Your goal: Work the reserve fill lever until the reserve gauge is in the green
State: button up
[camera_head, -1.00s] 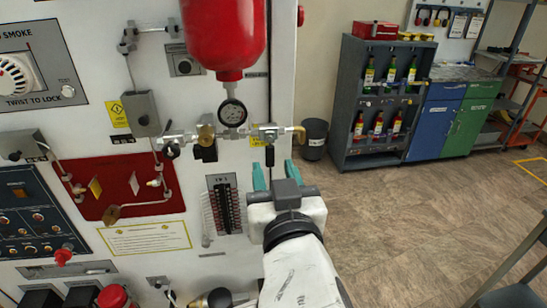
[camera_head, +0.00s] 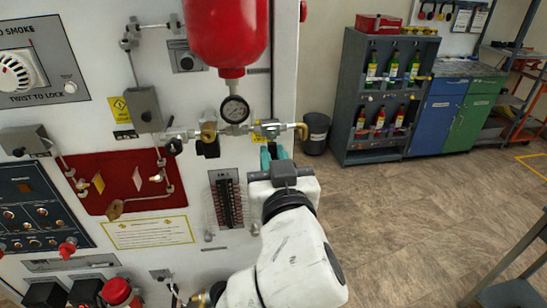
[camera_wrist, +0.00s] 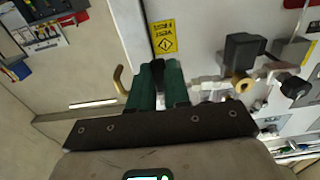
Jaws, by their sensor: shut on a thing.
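The reserve gauge (camera_head: 235,109) appears to be the round white dial under the red tank (camera_head: 227,35); its needle and any green band are too small to read. The fill lever appears to be the black handle on the valve (camera_head: 268,128) at the right end of the pipe. In the head view my gripper (camera_head: 272,153) reaches up to this valve and mostly hides the handle. In the wrist view its green fingers (camera_wrist: 159,68) are close together, with something dark between them. It is shut on the handle.
A brass bent pipe end (camera_head: 302,131) sticks out right of the valve; it also shows in the wrist view (camera_wrist: 119,80). A grey bin (camera_head: 316,134) and bottle rack (camera_head: 388,97) stand beyond clear floor.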

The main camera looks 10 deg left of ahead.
grip_shut()
jog(key=shift+d+n, duration=0.1)
jog(key=shift+n, duration=0.2)
jog(key=shift+w+d+r+n+p, duration=0.15)
jog(key=shift+d+n+p, duration=0.15)
jog(key=shift+n+p, duration=0.55)
jog(key=shift+w+d+r+n+p, duration=0.1)
jog(key=shift+d+n+p, duration=0.3)
jog(key=shift+n, duration=0.9)
jog(key=shift+w+d+r+n+p, duration=0.2)
jog(key=shift+n+p, duration=0.4)
jog(key=shift+n, duration=0.45)
jog(key=shift+s, duration=0.15)
jog(key=o, duration=0.7)
grip_release()
jog(key=shift+d, duration=0.1)
